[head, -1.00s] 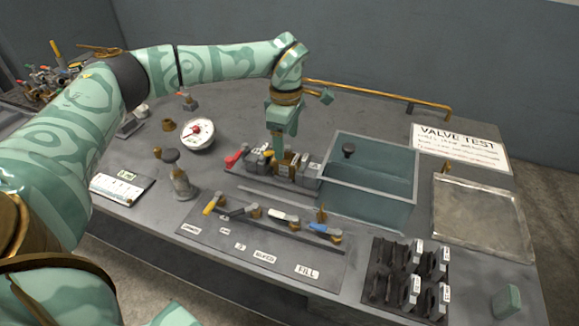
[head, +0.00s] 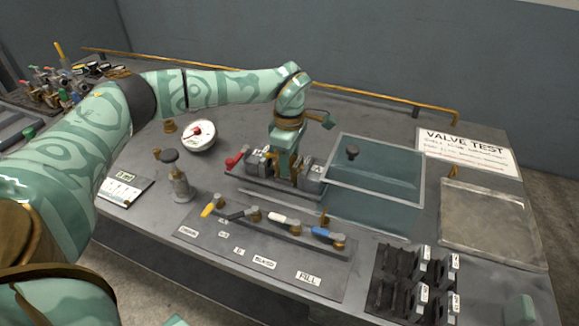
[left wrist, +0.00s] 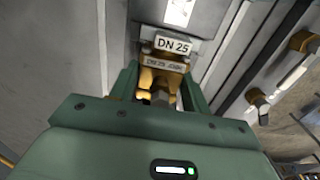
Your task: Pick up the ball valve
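The brass ball valve (left wrist: 160,82) shows in the left wrist view between my left gripper's two fingers (left wrist: 162,92), beneath a plate marked DN 25 (left wrist: 173,45). The fingers stand apart on either side of it; whether they touch it is unclear. In the head view my left gripper (head: 284,168) points down into the row of grey blocks (head: 259,160) beside the glass-walled tank and hides most of the valve. My right gripper is not in view.
The clear tank (head: 420,195) stands right of the gripper. In front is a manifold (head: 275,228) with coloured levers. Black holders (head: 400,285) stand front right, a metal tray (head: 490,225) at right. A gauge (head: 199,135) and a pump-like fitting (head: 181,178) stand left.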

